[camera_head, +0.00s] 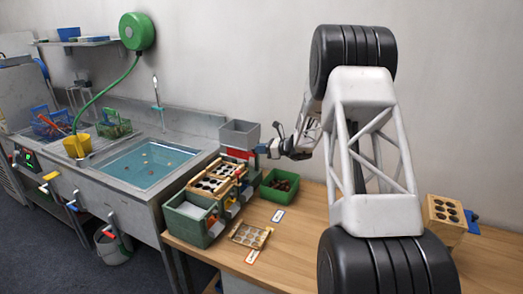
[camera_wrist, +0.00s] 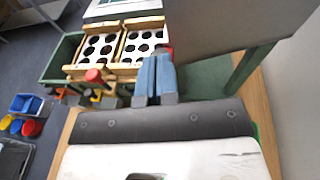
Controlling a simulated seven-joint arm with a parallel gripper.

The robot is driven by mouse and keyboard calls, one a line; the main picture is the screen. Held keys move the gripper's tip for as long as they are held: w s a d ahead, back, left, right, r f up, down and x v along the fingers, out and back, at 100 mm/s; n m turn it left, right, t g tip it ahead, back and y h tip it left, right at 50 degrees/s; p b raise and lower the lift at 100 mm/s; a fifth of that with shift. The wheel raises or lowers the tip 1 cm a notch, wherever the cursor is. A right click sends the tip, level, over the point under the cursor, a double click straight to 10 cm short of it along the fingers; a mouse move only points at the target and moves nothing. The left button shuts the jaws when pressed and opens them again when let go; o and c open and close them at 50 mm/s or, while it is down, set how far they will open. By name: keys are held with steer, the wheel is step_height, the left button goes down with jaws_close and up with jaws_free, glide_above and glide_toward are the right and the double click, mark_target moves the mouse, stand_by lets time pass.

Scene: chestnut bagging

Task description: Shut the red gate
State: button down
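I cannot tell for sure which red part is the red gate. A red piece (camera_head: 238,153) shows under the grey hopper (camera_head: 240,134), and a small red part (camera_wrist: 168,50) shows right at my fingertips in the wrist view. A red knob (camera_wrist: 93,75) sits on the front of the wooden sorter there. My gripper (camera_head: 263,149) is beside the red piece under the hopper. In the wrist view its blue fingers (camera_wrist: 155,57) are together, with nothing clearly visible between them. Whether they touch the red part is hidden.
The wooden hole trays (camera_head: 215,180) and a green-framed bin (camera_head: 193,216) stand left of my gripper. A green crate of chestnuts (camera_head: 280,185) is just below it. A water sink (camera_head: 150,163) is at left.

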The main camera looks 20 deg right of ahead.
steer(key=shift+w+a, duration=0.1)
steer(key=shift+a, duration=0.15)
steer(key=v, duration=1.4)
steer(key=shift+d, duration=0.25)
steer(key=s+a+r+n+g+h, duration=0.2)
steer(key=s+a+r+n, duration=0.2)
steer(key=s+a, duration=0.45)
steer(key=s+a+r+n+g+h, duration=0.1)
steer(key=s+a+r+n+g, duration=0.25)
steer(key=s+a, duration=0.45)
steer(key=s+a+r+n+g+h, duration=0.2)
steer(key=s+a+r+n, duration=0.3)
steer(key=s, duration=0.4)
steer(key=s+a+n+h, duration=0.2)
steer(key=s+n, duration=0.2)
steer(key=s, duration=0.6)
steer(key=s+a+f+n+h, duration=0.1)
steer(key=s+n+h, duration=0.2)
steer(key=s, duration=0.7)
steer(key=s+a+n+h, duration=0.2)
steer(key=s+n, duration=0.3)
steer(key=s, duration=0.6)
steer(key=shift+a+f+t+h, duration=0.25)
steer(key=shift+a+t+h, duration=0.1)
steer(key=shift+t+h, duration=0.1)
